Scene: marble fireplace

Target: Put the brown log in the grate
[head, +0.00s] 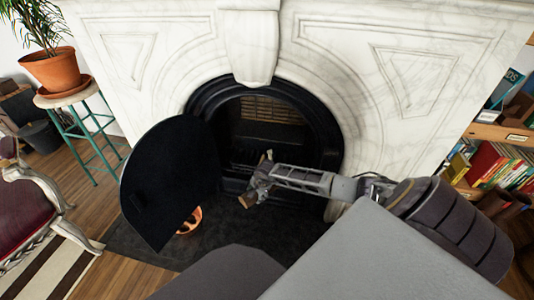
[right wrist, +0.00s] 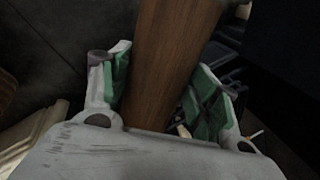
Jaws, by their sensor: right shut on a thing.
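The brown log (right wrist: 172,55) runs lengthwise between the green finger pads of my right gripper in the right wrist view. My right gripper (head: 262,178) is shut on it, in front of the black fireplace opening in the head view. There the log is small and mostly hidden by the fingers. The dark grate (head: 236,168) shows faintly low in the opening, just left of and behind the gripper; its bars are hard to make out. I cannot tell whether the log touches it. My left gripper is not in view.
A large black panel (head: 168,180) stands left of the opening, with an orange object (head: 190,221) partly behind it. White marble (head: 330,50) surrounds the black arch. The dark hearth (head: 245,228) is clear in front. A potted plant on a stool (head: 68,97) stands left; bookshelves (head: 490,150) stand right.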

